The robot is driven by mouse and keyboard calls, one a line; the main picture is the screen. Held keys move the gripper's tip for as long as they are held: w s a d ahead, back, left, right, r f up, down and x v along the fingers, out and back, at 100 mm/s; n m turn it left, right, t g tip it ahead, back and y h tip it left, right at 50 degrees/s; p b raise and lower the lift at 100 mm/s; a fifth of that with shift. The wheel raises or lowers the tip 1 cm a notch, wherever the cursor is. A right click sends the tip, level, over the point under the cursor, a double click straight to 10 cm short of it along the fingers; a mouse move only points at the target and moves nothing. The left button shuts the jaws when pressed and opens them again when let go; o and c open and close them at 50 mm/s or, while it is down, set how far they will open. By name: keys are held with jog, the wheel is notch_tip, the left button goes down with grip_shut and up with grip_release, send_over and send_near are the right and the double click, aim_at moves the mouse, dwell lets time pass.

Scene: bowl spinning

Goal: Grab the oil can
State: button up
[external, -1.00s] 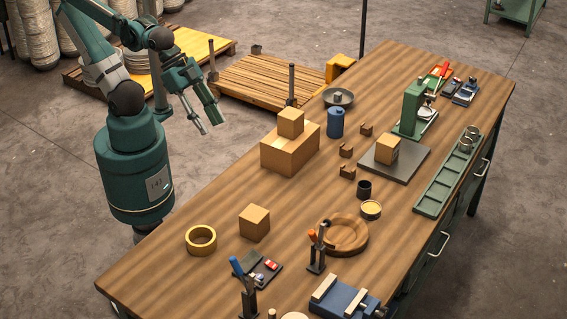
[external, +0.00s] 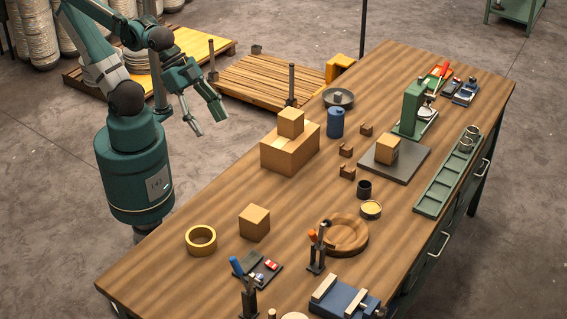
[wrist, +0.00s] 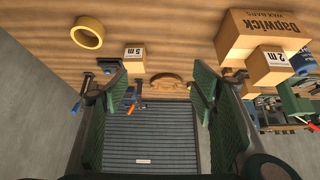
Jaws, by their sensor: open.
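A blue can (external: 336,122) with a small top stands upright on the wooden workbench, behind and right of the stacked boxes; it looks like the oil can. In the wrist view a blue can (wrist: 303,62) shows partly at the right edge, beside the boxes. My gripper (external: 210,126) is open and empty, off the bench's left side and well apart from the can. In the wrist view its two fingers (wrist: 158,85) are spread wide with nothing between them.
A large cardboard box (external: 289,151) with a smaller box (external: 291,122) on top stands between my gripper and the can. A grey round dish (external: 338,97) is behind the can, and small brown blocks (external: 366,129) are to its right. A yellow tape roll (external: 201,240) lies near the bench's front left.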

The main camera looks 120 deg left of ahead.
jog(key=w+a+r+n+g+y+p, duration=0.1)
jog(key=w+a+r+n+g+p, duration=0.1)
jog(key=w+a+r, duration=0.7)
jog(key=n+g+h+p, duration=0.1)
jog(key=n+g+p, duration=0.4)
jog(key=n+p, duration=0.1)
send_over(333, 114)
jog(key=a, duration=0.1)
notch_tip(333, 114, down, 4)
jog(key=f, duration=2)
jog(key=shift+s, duration=0.2)
jog(key=shift+f, duration=0.2)
jog(key=shift+f, duration=0.1)
jog(key=shift+f, duration=1.2)
